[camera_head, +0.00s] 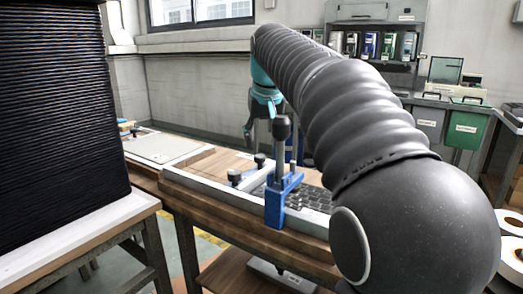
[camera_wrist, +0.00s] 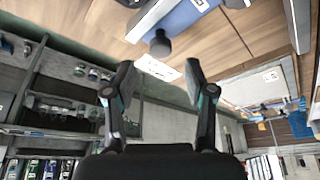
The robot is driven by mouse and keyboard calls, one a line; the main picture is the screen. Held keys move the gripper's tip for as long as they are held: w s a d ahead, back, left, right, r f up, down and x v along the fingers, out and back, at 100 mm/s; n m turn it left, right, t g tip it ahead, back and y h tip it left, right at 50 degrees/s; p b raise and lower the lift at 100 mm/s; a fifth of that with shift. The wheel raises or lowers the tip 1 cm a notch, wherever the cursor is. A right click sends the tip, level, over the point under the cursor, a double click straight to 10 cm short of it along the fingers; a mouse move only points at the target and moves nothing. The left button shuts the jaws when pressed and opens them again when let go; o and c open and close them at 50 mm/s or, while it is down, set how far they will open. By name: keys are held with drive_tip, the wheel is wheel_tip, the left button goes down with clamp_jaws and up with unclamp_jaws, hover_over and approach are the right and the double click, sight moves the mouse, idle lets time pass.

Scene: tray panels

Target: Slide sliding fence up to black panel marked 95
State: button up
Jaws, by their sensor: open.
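My gripper (camera_head: 258,122) is raised above the workbench in the head view, partly hidden by the blue clamp's post and my arm. In the wrist view my gripper (camera_wrist: 160,93) has its two fingers spread wide with nothing between them. A blue part with a white label (camera_wrist: 185,16) and a dark round knob (camera_wrist: 158,44) lies beyond the fingertips, apart from them. I cannot tell for certain which piece is the sliding fence. A pale rail (camera_head: 225,206) runs along the bench edge, with black knobs (camera_head: 260,160) behind it. No panel marked 95 is readable.
A blue clamp (camera_head: 276,204) with a tall post stands at the bench's front edge. A big dark ribbed block (camera_head: 55,110) stands on a white-topped table at left. A pale board (camera_head: 163,147) lies behind. Bins (camera_head: 467,129) are at back right.

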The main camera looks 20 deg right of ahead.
drive_tip(key=v, duration=0.7)
drive_tip(key=shift+s+r, duration=0.1)
drive_tip(key=s+a+n+t+y+b, duration=0.1)
drive_tip(key=s+a+n+y+b, duration=0.3)
drive_tip(key=s, duration=0.7)
drive_tip(key=s+a+n+t+p, duration=0.1)
drive_tip(key=s+a+n, duration=0.1)
drive_tip(key=s+a, duration=0.6)
drive_tip(key=s+d+f+m+h+p, duration=0.1)
drive_tip(key=s+d+f, duration=0.1)
drive_tip(key=f, duration=0.7)
drive_tip(key=s+d+f+m+h+p, duration=0.1)
drive_tip(key=s+d+f+m, duration=0.1)
drive_tip(key=f, duration=0.8)
drive_tip(key=s+d+f+m+g+h+p, duration=0.1)
drive_tip(key=d+f, duration=0.3)
drive_tip(key=f, duration=0.6)
drive_tip(key=shift+s+d+m+h, duration=0.3)
drive_tip(key=shift+s+m, duration=0.3)
drive_tip(key=shift+s, duration=0.25)
